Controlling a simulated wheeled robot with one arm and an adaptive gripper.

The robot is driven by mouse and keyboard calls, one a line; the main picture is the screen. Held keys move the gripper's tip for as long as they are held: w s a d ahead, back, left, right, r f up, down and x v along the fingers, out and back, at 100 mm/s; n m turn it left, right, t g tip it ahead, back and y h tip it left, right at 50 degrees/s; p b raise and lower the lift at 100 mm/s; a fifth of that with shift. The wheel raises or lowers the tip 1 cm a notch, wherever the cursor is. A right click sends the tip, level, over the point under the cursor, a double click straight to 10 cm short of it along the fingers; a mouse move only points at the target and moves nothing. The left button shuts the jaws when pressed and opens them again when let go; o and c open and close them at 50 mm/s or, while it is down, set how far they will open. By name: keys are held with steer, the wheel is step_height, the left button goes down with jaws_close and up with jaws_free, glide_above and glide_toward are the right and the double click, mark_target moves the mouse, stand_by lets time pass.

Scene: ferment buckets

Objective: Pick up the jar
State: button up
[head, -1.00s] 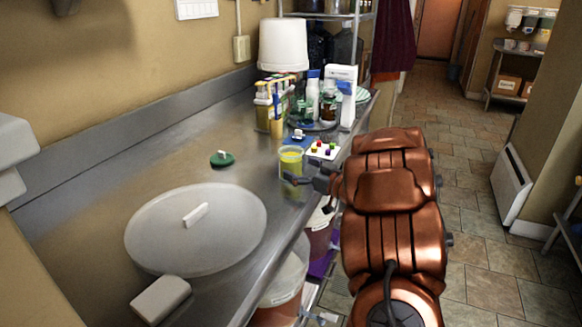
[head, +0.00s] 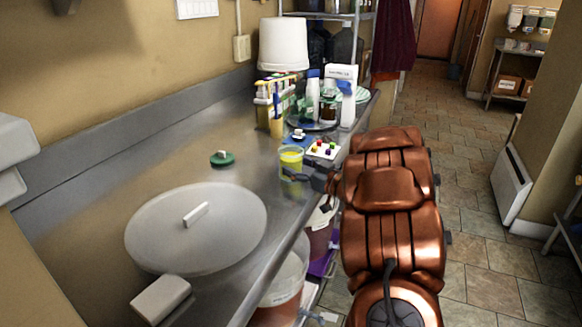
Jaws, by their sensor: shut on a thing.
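The jar (head: 291,158) is a small clear vessel with yellow contents, near the front edge of the steel counter in the head view. My gripper (head: 303,174) reaches it from the right and is shut on it, low on its side. The fingertips are small and partly hidden by the jar and my arm. The jar looks upright. I cannot tell whether its base touches the counter.
A white tray with coloured pieces (head: 323,150) is just behind the jar. Bottles (head: 313,95) and a white bucket (head: 284,44) stand farther back. A green lid (head: 222,159) and a large round lid (head: 196,250) lie left. Buckets (head: 284,280) sit below the counter.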

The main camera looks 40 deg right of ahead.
steer(key=shift+c, duration=1.4)
steer(key=shift+r, duration=0.1)
